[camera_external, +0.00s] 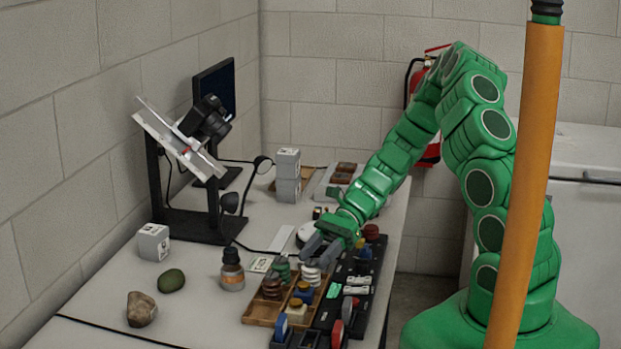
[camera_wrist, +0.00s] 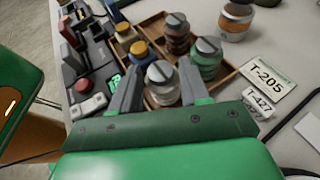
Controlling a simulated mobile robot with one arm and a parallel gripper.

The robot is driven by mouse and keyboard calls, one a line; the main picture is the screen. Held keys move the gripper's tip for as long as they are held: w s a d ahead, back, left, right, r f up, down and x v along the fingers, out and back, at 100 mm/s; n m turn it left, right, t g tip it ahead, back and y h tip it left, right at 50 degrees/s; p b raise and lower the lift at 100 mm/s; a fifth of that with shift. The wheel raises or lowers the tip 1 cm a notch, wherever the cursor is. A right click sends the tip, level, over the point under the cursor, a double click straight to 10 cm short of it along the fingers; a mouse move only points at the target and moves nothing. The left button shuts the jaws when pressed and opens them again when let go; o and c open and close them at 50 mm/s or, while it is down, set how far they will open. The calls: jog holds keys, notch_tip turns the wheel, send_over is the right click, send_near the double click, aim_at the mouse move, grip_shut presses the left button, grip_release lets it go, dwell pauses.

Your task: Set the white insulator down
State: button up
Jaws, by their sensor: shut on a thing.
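The white insulator (camera_external: 311,275) is between the fingers of my gripper (camera_external: 317,256), which is shut on it. In the wrist view the white insulator (camera_wrist: 163,88) stands upright between the two grey fingers of my gripper (camera_wrist: 158,77), its slotted metal cap facing the camera. It is over or in the near part of the wooden tray (camera_external: 258,314), also in the wrist view (camera_wrist: 226,79). I cannot tell whether its underside touches the tray floor. Beside it in the tray are a green insulator (camera_wrist: 207,58) and a brown insulator (camera_wrist: 177,34).
Yellow and blue-topped parts (camera_wrist: 139,50) sit close by in the tray. A dark rack of switches (camera_external: 352,290) runs alongside. The tabletop near the green stone (camera_external: 171,281) has free room.

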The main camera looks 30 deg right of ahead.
jog(key=o, duration=1.1)
jog(key=shift+f, duration=0.1)
jog(key=v, duration=1.2)
jog(key=s+a+r+n+g+h, duration=0.1)
jog(key=s+a+r+n+h, duration=0.2)
jog(key=s+r, duration=0.35)
jog(key=s+a+r+n+h, duration=0.1)
jog(key=s+r+n+h, duration=0.2)
jog(key=s+r+n, duration=0.4)
jog(key=s+d+r+n+t+h, duration=0.1)
jog(key=s+d+r+h, duration=0.1)
jog(key=s, duration=0.3)
jog(key=s+d+r+n+t+h, duration=0.1)
jog(key=s+d+r+n+h, duration=0.1)
jog(key=s, duration=0.4)
jog(key=s+d+r+n+t+h, duration=0.1)
jog(key=s+d+r+h, duration=0.1)
jog(key=s+d+r, duration=0.2)
jog(key=shift+s+d+h, duration=0.15)
jog(key=shift+s+h, duration=0.25)
jog(key=shift+s, duration=0.4)
